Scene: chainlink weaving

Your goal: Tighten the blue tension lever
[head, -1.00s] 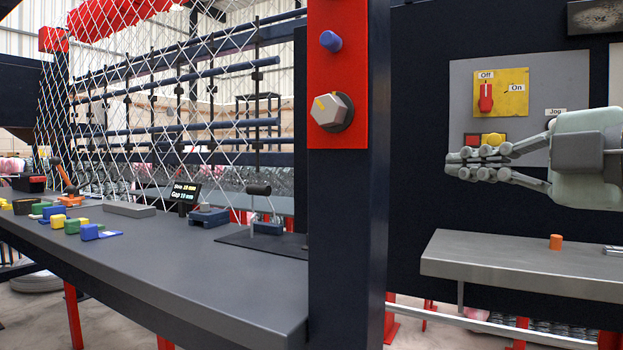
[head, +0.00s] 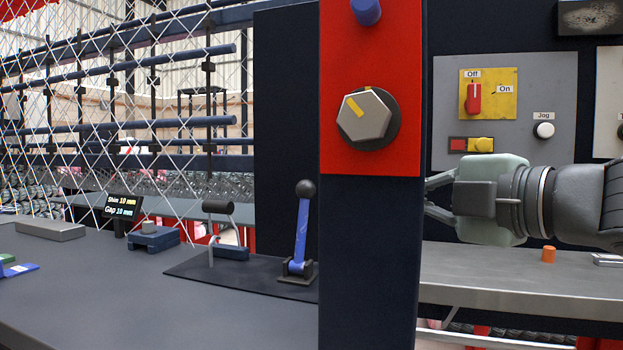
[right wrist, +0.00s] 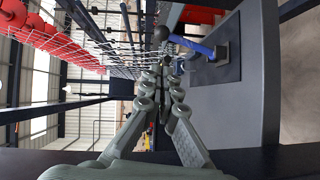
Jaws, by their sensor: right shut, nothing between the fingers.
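The blue tension lever (head: 301,237) stands nearly upright, with a black ball knob and dark base, on a dark plate on the bench, just left of the post. In the right wrist view the lever (right wrist: 193,46) is beyond my fingertips, toward the upper right, with its knob close to them in the picture. My right gripper (head: 430,198) comes in from the right; its fingertips are hidden behind the post. In the right wrist view my right gripper (right wrist: 164,72) is shut and empty, apart from the lever. My left gripper is not in view.
The navy post (head: 368,260) with its red panel (head: 340,60) and hex knob (head: 367,118) stands between lever and right arm. A black-handled device (head: 226,230) stands left of the lever. A control panel (head: 445,100) and grey shelf (head: 480,275) are at right.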

